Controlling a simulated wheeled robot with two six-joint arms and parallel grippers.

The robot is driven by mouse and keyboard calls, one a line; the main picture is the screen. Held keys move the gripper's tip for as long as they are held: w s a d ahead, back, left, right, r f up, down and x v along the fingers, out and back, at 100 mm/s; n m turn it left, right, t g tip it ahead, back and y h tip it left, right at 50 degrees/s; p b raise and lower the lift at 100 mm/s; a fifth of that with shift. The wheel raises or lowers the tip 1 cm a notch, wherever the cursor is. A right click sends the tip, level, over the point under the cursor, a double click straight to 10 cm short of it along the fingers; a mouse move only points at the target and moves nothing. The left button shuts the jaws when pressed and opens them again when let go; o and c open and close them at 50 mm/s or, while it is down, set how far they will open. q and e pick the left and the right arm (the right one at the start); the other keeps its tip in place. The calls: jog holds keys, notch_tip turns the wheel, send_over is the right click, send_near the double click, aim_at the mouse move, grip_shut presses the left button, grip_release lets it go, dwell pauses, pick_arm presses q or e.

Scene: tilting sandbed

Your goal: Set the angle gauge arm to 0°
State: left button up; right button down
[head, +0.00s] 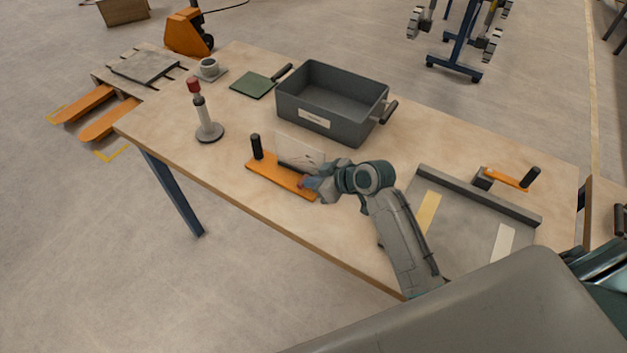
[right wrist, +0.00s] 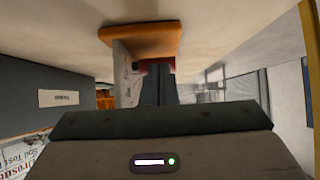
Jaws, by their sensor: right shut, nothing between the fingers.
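The angle gauge appears to be the orange base plate (head: 265,173) near the table's front edge, with an upright pale panel (head: 298,146) and a black knob (head: 257,147) at its left end. My right gripper (head: 311,184) is shut and empty at the right end of this plate. A small red part (right wrist: 155,65) shows by my fingertips in the right wrist view, where the orange plate (right wrist: 143,34) and pale panel (right wrist: 122,70) also appear. I cannot tell whether the fingers touch it. The gauge arm's angle and scale are not readable. My left gripper is not in view.
A grey bin (head: 335,105) stands behind the gauge. A red-topped post (head: 204,118) stands to the left. A grey tray (head: 448,235) lies to the right, with an orange lever (head: 507,178) at its back edge. The wooden table between post and gauge is clear.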

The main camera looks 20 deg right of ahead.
notch_tip(320, 180, down, 2)
jog(key=shift+a+b, duration=0.1)
jog(key=shift+b, duration=0.35)
jog(key=shift+r, duration=0.1)
